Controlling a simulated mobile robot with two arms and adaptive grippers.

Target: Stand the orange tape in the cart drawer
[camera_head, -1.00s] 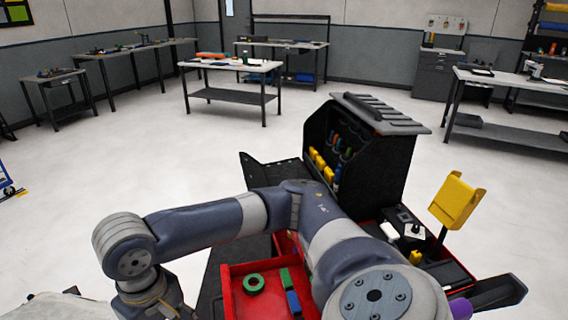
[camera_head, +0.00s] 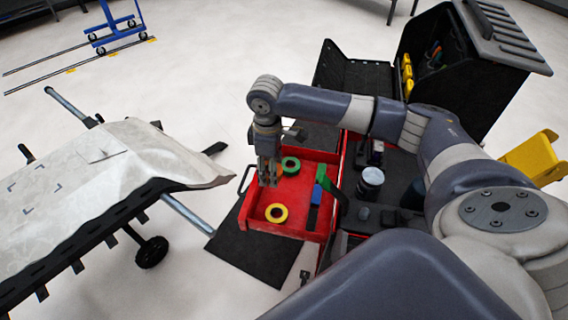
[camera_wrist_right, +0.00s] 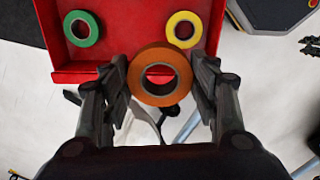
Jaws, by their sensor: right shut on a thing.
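The orange tape (camera_wrist_right: 144,84) is a thick ring between the fingers of my right gripper (camera_wrist_right: 160,88), which is shut on it. In the right wrist view its round face and hole point at the camera, and it overlaps the drawer's near edge. In the head view my right gripper (camera_head: 268,178) points down over the left side of the open red cart drawer (camera_head: 297,197); the orange tape cannot be made out there. The drawer also fills the top of the right wrist view (camera_wrist_right: 130,28). My left gripper is not in view.
In the drawer lie a green tape (camera_head: 284,166), a yellow tape (camera_head: 269,214) and blue and green items (camera_head: 316,194) along the right side. The cart top (camera_head: 371,179) holds jars and tools. A sheet-covered stand (camera_head: 95,170) is on the left. Drawer floor between the tapes is bare.

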